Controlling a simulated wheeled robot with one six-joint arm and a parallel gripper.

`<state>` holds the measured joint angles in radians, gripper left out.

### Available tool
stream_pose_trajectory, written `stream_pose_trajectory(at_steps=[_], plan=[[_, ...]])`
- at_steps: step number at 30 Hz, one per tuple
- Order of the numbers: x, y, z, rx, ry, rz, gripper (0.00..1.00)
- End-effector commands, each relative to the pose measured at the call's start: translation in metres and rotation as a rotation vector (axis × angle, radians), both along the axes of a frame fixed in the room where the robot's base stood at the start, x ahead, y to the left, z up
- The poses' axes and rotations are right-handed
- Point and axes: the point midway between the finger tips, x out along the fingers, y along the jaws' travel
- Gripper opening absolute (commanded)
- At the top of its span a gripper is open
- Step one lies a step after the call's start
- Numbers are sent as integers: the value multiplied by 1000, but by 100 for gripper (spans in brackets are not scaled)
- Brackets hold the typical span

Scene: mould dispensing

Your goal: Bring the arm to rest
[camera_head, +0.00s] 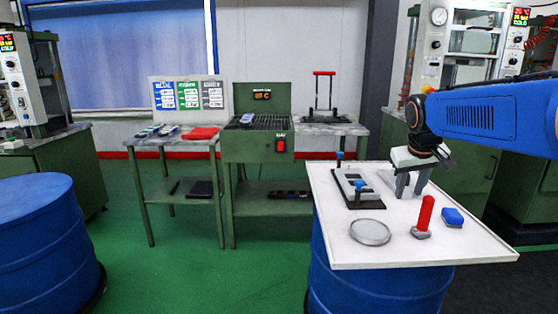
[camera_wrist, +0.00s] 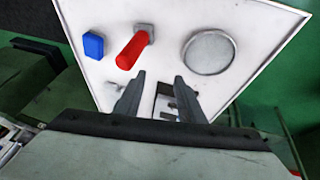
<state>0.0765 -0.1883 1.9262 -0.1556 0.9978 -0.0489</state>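My gripper (camera_head: 409,193) hangs fingers-down over the right part of a white tabletop (camera_head: 325,240). In the wrist view its two fingers (camera_wrist: 159,78) stand apart with nothing held between them. A grey mould plate on a dark base (camera_head: 352,186) with blue-topped pins lies to the gripper's left in the head view. In the wrist view, part of a dark-edged plate (camera_wrist: 165,103) shows between and beyond the fingers, partly hidden by them. Whether the fingertips touch the tabletop cannot be told.
On the tabletop are a round grey dish (camera_head: 370,232), a red-handled tool (camera_head: 425,214) and a blue block (camera_head: 452,217). A blue drum (camera_head: 45,240) stands at left. Green benches (camera_head: 258,150) stand behind, with open green floor (camera_head: 200,275) between.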

Motion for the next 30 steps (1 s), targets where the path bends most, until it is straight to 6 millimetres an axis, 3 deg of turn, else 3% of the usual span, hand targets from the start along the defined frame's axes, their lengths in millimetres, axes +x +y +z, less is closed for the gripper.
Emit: stream_pose_trajectory(at_steps=[5, 11, 24, 30], plan=[[-33, 10, -5, 17, -4, 1, 36], [-91, 26, -21, 47, -9, 5, 36], [-236, 60, -93, 129, -17, 9, 36], [-282, 69, -127, 158, -18, 10, 36]])
